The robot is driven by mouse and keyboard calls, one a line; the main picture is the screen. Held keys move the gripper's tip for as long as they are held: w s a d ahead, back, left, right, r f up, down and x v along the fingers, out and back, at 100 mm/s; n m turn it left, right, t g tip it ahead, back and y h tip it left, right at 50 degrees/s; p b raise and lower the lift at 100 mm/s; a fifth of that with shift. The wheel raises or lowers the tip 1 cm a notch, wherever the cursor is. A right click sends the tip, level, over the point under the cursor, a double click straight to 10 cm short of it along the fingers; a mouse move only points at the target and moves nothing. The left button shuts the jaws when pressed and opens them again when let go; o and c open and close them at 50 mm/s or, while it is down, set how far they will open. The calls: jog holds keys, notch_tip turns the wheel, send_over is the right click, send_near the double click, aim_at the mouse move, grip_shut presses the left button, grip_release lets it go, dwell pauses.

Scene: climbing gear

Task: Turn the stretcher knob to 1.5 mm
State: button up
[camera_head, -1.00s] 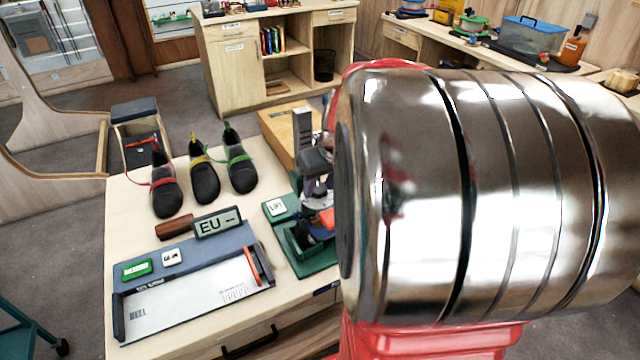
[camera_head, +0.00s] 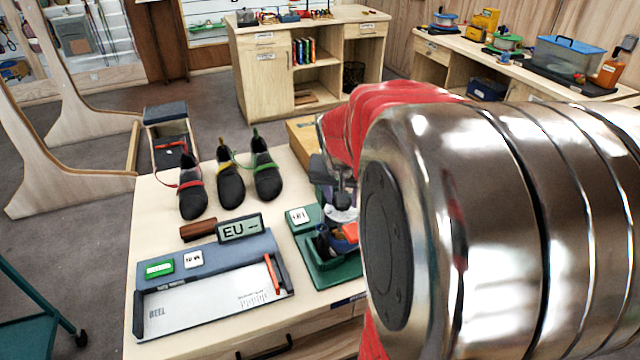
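The shoe stretcher seems to be the green-based device (camera_head: 332,262) on the right part of the light wooden table, with a grey upright, a purple-blue part and an orange part. My own arm covers its right side. I cannot make out the knob or any millimetre scale. A green block with a white label reading LIFT or similar (camera_head: 299,216) sits beside it.
Three dark shoes (camera_head: 230,186) with red, yellow and green straps stand at the table's back. A blue foot-measuring board (camera_head: 215,284) lies in front, with an EU display (camera_head: 239,229) behind it. A shelved cabinet (camera_head: 262,75) and a side counter (camera_head: 465,62) stand beyond open floor.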

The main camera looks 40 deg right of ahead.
jog(key=shift+w+a+m+g+h, duration=0.2)
jog(key=shift+m+g, duration=0.4)
jog(key=shift+m, duration=1.15)
jog(key=shift+w+d+m+g+h, duration=0.1)
jog(key=shift+m+g+h, duration=0.35)
jog(key=shift+m, duration=1.3)
jog(key=shift+a+g, duration=0.1)
jog(key=shift+g, duration=0.15)
jog(key=o, duration=1.1)
jog(key=shift+c, duration=0.2)
jog(key=v, duration=1.3)
jog(key=shift+r, duration=0.4)
